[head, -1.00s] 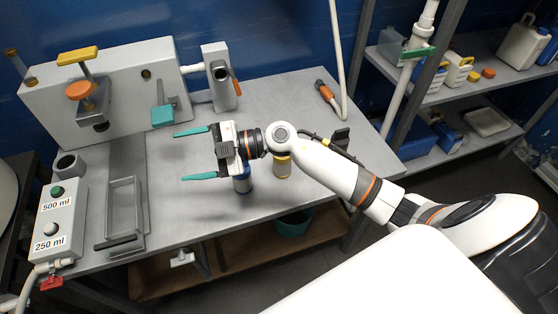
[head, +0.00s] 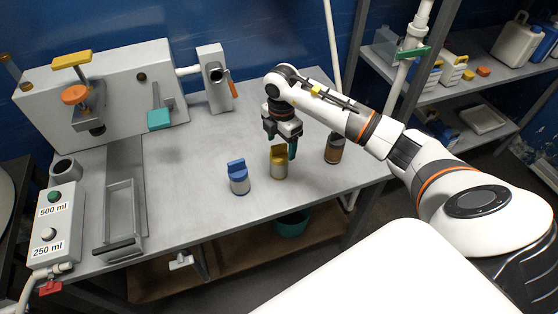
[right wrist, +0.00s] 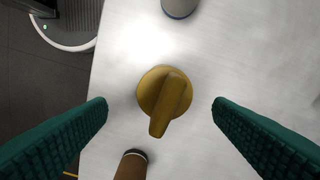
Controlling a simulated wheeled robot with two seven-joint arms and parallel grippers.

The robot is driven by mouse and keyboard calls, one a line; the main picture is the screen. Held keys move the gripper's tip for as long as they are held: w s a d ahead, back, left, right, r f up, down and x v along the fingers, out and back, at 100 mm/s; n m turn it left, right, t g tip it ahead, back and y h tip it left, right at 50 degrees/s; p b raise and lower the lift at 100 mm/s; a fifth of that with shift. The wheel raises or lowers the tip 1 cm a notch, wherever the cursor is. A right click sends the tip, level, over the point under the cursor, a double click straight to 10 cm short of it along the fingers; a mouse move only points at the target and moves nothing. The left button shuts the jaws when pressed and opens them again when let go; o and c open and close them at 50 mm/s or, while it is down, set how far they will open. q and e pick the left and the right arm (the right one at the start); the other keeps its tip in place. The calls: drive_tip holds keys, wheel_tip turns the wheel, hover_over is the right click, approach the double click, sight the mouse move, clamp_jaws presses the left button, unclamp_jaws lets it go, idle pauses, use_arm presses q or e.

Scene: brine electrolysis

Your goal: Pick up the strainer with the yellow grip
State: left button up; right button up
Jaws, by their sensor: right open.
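The strainer with the yellow grip (head: 278,164) stands upright on the metal table, right of the strainer with the blue grip (head: 238,178). In the right wrist view its yellow grip (right wrist: 165,97) shows from above, near the middle and between the fingers. My right gripper (head: 281,147) points down, just above the yellow grip. It is open and empty, with a green finger (right wrist: 60,135) on each side and visible gaps to the grip. My left gripper is not in view.
A brown, dark-topped canister (head: 334,150) stands close right of the yellow one. A grey metal machine (head: 120,85) stands at the back left, with a tray (head: 122,205) in front. The table's front edge is near. The table left of the blue strainer is clear.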

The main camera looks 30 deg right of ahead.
sight(279, 153)
drive_tip(key=shift+w+a+f+p, duration=0.15)
drive_tip(key=shift+f+p, duration=0.15)
drive_tip(key=shift+f, duration=1.25)
drive_tip(key=shift+w+a+f+p, duration=0.1)
drive_tip(key=shift+f+p, duration=0.2)
drive_tip(key=shift+f, duration=1.2)
drive_tip(key=c, duration=1.2)
